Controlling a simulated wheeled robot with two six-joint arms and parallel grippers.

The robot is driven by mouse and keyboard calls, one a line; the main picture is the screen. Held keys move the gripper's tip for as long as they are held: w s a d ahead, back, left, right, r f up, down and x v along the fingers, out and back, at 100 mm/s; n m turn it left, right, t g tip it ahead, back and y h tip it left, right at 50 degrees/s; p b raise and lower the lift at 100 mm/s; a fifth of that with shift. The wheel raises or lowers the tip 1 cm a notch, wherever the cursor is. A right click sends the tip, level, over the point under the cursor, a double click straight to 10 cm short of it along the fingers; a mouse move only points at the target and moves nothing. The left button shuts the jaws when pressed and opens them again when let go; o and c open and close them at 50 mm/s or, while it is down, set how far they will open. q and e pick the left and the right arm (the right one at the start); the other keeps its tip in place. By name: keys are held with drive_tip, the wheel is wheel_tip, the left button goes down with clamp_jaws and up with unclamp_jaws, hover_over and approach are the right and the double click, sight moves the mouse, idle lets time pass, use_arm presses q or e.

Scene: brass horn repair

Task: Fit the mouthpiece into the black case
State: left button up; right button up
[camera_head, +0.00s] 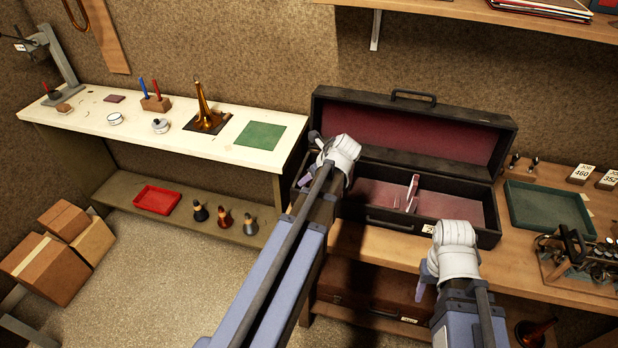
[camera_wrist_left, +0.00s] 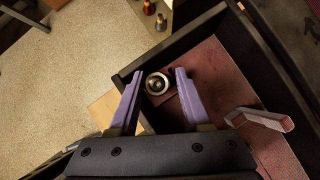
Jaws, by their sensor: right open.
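The black case (camera_head: 375,213) stands open on the wooden bench in the head view, its dark red lid lining facing me. A pale upright piece (camera_head: 412,193) stands inside it; it also shows in the left wrist view (camera_wrist_left: 262,120). The mouthpiece (camera_wrist_left: 157,84), a round metal rim seen from above, is at the case's end corner in the left wrist view. My left gripper (camera_wrist_left: 158,76) is open, its purple fingers on either side of it with visible gaps. In the head view my left arm hides that corner. My right gripper (camera_head: 422,281) is open and empty before the case front.
A green tray (camera_head: 550,208) and a valve assembly (camera_head: 582,258) stand right of the case. A white-topped bench (camera_head: 180,140) with a brass horn (camera_head: 206,118) is at the left. A brown case (camera_head: 365,290) lies on the shelf below. Cartons (camera_head: 50,265) stand on the floor.

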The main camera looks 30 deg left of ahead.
use_arm(q)
drive_tip(key=shift+o, duration=0.4)
drive_tip(key=shift+s+a, duration=0.1)
drive_tip(key=shift+s, duration=0.1)
drive_tip(key=shift+r, duration=0.15)
drive_tip(key=shift+r+p, duration=0.25)
drive_tip(key=shift+p, duration=0.15)
drive_tip(key=p+v, duration=0.5)
drive_tip(key=v, duration=0.2)
drive_tip(key=shift+d+p, duration=0.3)
drive_tip(key=shift+w+f, duration=0.1)
